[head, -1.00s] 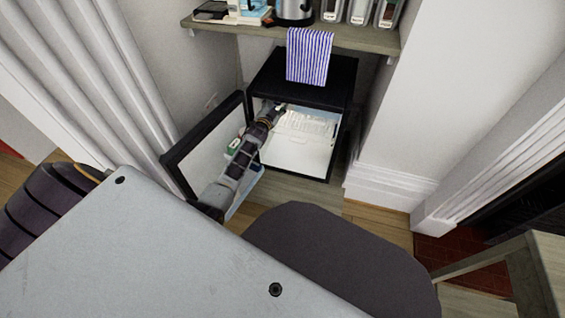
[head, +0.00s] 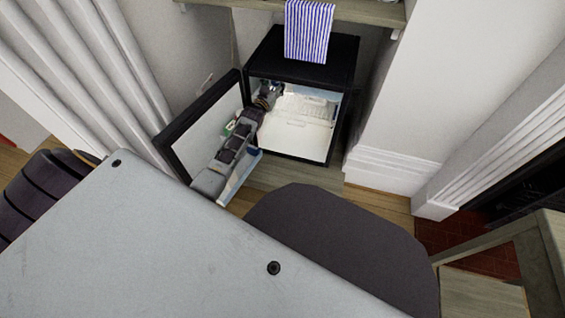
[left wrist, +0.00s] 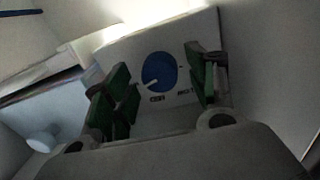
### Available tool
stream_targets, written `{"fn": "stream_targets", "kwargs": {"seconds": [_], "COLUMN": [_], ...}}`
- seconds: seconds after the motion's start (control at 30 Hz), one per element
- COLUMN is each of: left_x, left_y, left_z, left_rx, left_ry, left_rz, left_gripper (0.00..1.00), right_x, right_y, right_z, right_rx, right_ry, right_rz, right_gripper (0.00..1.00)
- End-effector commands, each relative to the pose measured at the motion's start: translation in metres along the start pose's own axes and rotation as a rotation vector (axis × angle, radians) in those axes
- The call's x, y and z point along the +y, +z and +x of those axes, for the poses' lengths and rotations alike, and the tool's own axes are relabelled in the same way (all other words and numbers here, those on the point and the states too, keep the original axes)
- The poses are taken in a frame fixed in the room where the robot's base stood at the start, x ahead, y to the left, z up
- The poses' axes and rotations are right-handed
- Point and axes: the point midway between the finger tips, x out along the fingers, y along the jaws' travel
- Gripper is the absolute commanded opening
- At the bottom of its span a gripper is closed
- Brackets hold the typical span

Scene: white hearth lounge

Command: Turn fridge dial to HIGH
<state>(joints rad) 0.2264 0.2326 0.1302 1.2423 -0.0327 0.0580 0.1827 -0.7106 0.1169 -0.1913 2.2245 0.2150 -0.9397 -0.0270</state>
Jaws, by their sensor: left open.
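The fridge (head: 346,116) is a small black box with a white interior, and its door (head: 176,146) stands open to the left. My left arm reaches into the opening, and its gripper (head: 268,92) is at the upper left of the interior. In the left wrist view, the blue round dial (left wrist: 159,70) sits on a white panel (left wrist: 128,52) with a pale pointer line and small dark lettering I cannot read fully. My left gripper (left wrist: 160,88) is open, its green-padded fingers on either side of the dial, apart from it. My right gripper is not in view.
A striped towel (head: 308,30) hangs from the shelf (head: 375,11) above the fridge. A dark rounded seat (head: 335,250) stands in front. A white wall (head: 410,100) is to the right. The door shelf (head: 240,178) holds small items.

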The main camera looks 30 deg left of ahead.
Motion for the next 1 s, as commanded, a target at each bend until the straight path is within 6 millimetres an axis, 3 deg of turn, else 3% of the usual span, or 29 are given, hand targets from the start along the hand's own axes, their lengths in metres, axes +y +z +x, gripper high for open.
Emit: {"fn": "stream_targets", "kwargs": {"seconds": [0.5, 1.0], "left_x": [0.000, 0.000], "left_y": [0.002, 0.000], "left_z": [0.000, -0.040], "left_rx": [0.011, 0.010], "left_ry": [0.002, 0.002], "left_rz": [-0.200, -0.197], "left_gripper": [0.57, 0.57], "right_x": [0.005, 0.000], "right_y": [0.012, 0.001], "right_z": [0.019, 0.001], "right_rx": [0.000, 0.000], "right_ry": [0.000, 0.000], "right_rz": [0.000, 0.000], "right_gripper": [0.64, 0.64]}}
